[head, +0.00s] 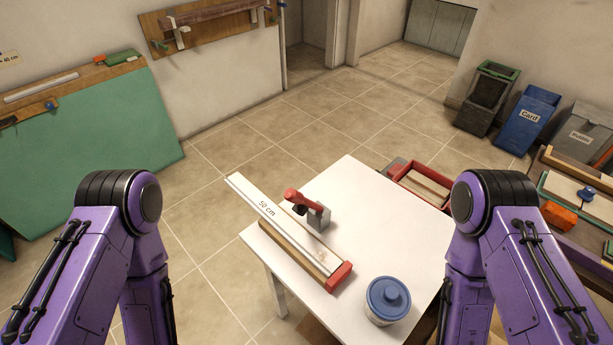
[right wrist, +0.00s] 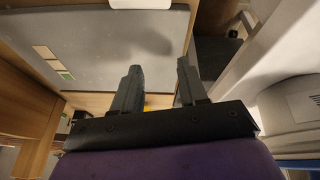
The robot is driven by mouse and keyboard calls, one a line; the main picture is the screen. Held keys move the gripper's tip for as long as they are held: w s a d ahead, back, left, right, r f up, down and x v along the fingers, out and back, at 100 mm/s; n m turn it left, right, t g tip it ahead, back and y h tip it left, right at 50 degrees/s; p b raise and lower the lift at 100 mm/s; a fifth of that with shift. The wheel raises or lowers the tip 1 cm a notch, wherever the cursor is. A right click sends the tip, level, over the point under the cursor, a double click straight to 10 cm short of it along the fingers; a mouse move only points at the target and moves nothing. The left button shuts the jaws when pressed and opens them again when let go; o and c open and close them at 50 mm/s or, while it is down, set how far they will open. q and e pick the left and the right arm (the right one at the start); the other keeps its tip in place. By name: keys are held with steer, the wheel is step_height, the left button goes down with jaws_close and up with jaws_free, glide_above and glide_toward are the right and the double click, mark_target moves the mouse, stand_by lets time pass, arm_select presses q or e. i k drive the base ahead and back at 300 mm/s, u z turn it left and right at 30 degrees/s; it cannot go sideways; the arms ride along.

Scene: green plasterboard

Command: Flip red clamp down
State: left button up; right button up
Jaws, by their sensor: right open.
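The red clamp (head: 299,198) stands on the white table in the head view, beside the long "50 cm" bar. Its red lever points up and to the left above a grey metal body (head: 318,217). My right gripper (right wrist: 160,82) shows in the right wrist view with its two dark fingers apart and nothing between them. The clamp does not show in that view. In the head view both purple arms bend down at the picture's sides, and neither gripper can be seen there. My left gripper is out of view.
The "50 cm" bar (head: 275,220) with a red end block lies along the left side of the white table (head: 390,220). A blue-lidded jar (head: 388,298) stands at the near edge. A red tray (head: 421,184) is beyond the table's right side. The table's middle is clear.

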mark_target(301, 204)
steer(key=k, duration=1)
